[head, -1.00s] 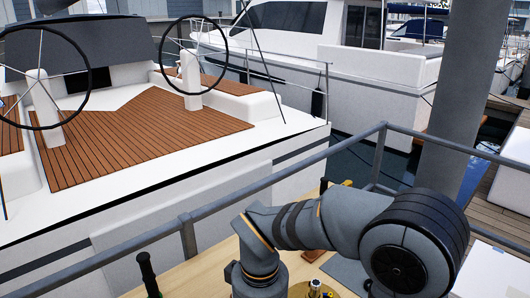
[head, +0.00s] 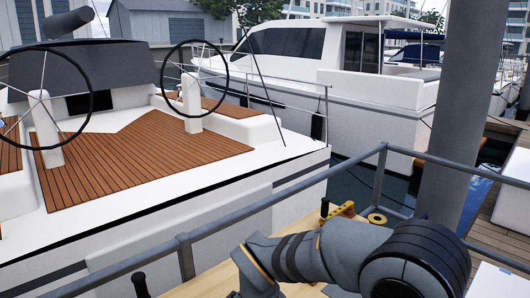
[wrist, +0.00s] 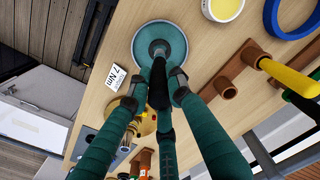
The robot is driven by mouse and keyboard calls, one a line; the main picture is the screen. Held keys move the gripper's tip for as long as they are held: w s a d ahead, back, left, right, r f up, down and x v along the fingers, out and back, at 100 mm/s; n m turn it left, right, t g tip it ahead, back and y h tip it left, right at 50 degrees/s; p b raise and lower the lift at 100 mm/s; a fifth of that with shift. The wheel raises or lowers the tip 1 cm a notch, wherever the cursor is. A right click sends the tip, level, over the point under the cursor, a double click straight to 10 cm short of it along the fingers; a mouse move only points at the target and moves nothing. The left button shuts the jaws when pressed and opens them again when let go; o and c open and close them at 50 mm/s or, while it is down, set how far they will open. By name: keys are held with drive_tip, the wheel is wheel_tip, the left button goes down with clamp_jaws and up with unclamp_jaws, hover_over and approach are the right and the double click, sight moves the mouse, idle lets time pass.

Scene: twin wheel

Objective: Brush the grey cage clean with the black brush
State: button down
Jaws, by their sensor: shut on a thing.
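In the wrist view my gripper (wrist: 154,90) is shut on a dark, slim thing, which looks like the handle of the black brush (wrist: 158,84). The brush's bristles cannot be made out. It stands in front of a round teal dish or disc (wrist: 177,40) on the wooden bench; whether they touch I cannot tell. I cannot single out the grey cage for certain in either view. In the head view only my arm shows, and my gripper is out of the picture.
The wooden bench (wrist: 200,62) also bears a "7 Nm" card (wrist: 115,77), a pot with yellow contents (wrist: 224,7), a blue ring (wrist: 272,18), a brown holder with a yellow-handled tool (wrist: 285,74) and a brass-coloured disc (wrist: 148,127). A grey railing (head: 285,195) runs behind the bench.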

drive_tip(key=shift+f, duration=0.1)
drive_tip(key=shift+f+b, duration=1.5)
drive_tip(key=shift+b, duration=0.05)
